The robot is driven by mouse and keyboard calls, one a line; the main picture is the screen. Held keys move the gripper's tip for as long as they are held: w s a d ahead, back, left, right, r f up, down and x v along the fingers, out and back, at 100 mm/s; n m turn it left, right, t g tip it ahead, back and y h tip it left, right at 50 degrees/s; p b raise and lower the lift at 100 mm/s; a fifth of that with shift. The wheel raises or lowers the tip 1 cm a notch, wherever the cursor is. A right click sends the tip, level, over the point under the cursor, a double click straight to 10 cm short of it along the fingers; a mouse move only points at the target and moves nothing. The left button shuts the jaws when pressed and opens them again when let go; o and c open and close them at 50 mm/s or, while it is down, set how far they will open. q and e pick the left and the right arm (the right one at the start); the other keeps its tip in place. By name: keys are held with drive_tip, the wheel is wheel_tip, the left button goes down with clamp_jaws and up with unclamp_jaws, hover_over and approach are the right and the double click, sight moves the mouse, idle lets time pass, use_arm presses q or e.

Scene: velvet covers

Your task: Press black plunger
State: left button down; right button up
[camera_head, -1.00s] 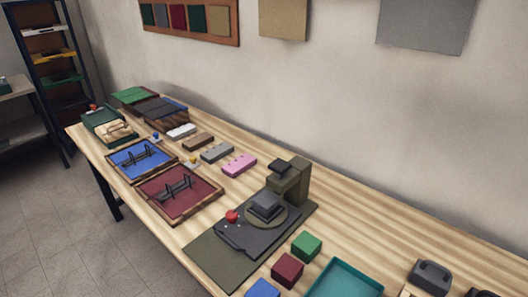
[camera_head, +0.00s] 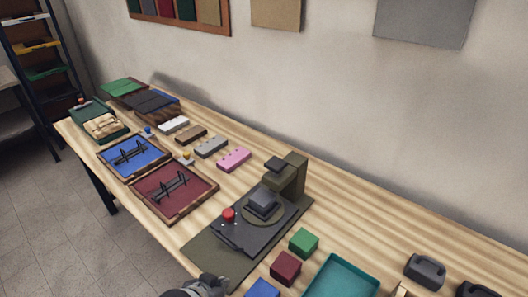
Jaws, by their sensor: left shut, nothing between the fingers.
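A small press stands on a dark olive mat (camera_head: 207,247) in the middle of the table. Below that, a dark grey stepped block (camera_head: 262,201) sits on a round disc. I cannot tell for certain which dark part is the black plunger. A red knob (camera_head: 228,214) is at the left of the base. My left gripper (camera_head: 215,284) shows at the bottom edge, shut and empty, near the mat's front corner and apart from the press. My right gripper is out of view.
Green (camera_head: 304,242), red (camera_head: 286,267) and blue (camera_head: 262,290) blocks and a teal tray (camera_head: 342,277) lie right of the mat. Red (camera_head: 173,211) and blue (camera_head: 133,175) framed trays lie left. A pink block (camera_head: 234,160) is behind. Dark handled pieces (camera_head: 425,271) stand far right.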

use_arm(q)
drive_tip(key=w+d+r+m+t+h, duration=0.2)
drive_tip(key=w+d+r+h, duration=0.1)
drive_tip(key=w+r, duration=0.7)
drive_tip(key=w+d+r+m+t+h, duration=0.1)
drive_tip(key=w+d+r+t+h, duration=0.1)
drive_tip(key=w+r, duration=0.9)
wheel_tip(320, 180, up, 7)
drive_tip(key=shift+w+d+f+m+t+h+p, duration=0.15)
drive_tip(key=shift+d+m+t+h+p, duration=0.25)
drive_tip(key=shift+t+h, duration=0.4)
drive_tip(key=p, duration=0.3)
hover_over(272, 165)
wheel_tip(272, 165, down, 2)
drive_tip(key=shift+w+f, duration=0.1)
drive_tip(key=shift+f, duration=0.05)
wheel_tip(272, 165, down, 3)
drive_tip(key=shift+r+p, duration=0.1)
drive_tip(key=shift+p, duration=0.35)
drive_tip(key=shift+a+f, duration=0.1)
drive_tip(key=shift+f, duration=0.55)
